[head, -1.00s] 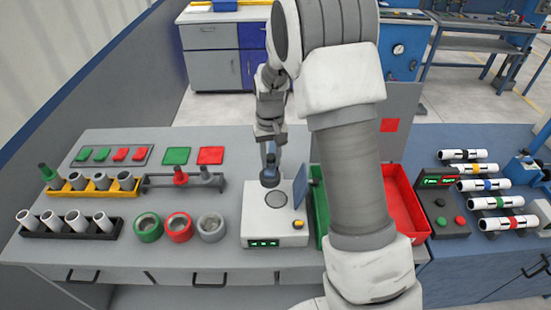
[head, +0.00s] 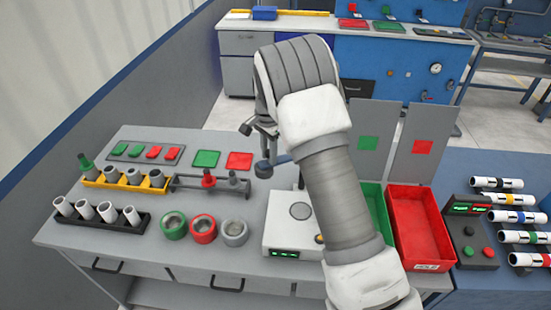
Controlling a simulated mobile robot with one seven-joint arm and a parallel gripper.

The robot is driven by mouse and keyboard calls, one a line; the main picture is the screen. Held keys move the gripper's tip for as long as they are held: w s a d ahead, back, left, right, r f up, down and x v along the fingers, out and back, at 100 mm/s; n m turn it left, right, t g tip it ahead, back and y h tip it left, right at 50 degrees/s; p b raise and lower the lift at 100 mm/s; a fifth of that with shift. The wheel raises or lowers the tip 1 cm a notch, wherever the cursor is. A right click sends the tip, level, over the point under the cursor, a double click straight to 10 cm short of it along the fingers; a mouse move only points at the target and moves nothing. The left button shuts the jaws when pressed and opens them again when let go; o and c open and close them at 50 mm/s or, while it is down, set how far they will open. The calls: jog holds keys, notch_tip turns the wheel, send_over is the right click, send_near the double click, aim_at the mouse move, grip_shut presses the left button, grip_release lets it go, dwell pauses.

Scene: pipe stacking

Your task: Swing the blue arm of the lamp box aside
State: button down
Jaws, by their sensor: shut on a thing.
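The lamp box (head: 281,236) is a low white box with a round grey disc on top and a green display on its front. Its slim blue arm (head: 281,160) stands above the box's back left and ends in a dark round head (head: 263,170). The head is left of and behind the disc, no longer over it. My gripper (head: 265,146) is above the head, shut on the blue arm by its head end. The fingertips are small and partly hidden. My own forearm covers the right part of the box and most of the arm's pivot side.
Green (head: 376,205) and red (head: 418,232) bins stand right of the box. Left are a grey rack (head: 205,185), several rings (head: 204,228) and racks of pipes (head: 97,223). A button panel (head: 470,237) and banded pipes lie at the far right. The tabletop behind the rings is partly clear.

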jog(key=w+m+p, duration=0.1)
jog(key=w+m, duration=0.5)
jog(key=shift+w+a, duration=0.2)
jog(key=shift+w+r, duration=0.1)
dwell(0.4)
jog(key=c, duration=0.6)
grip_release()
notch_tip(320, 180, up, 17)
jog(key=shift+r, duration=0.15)
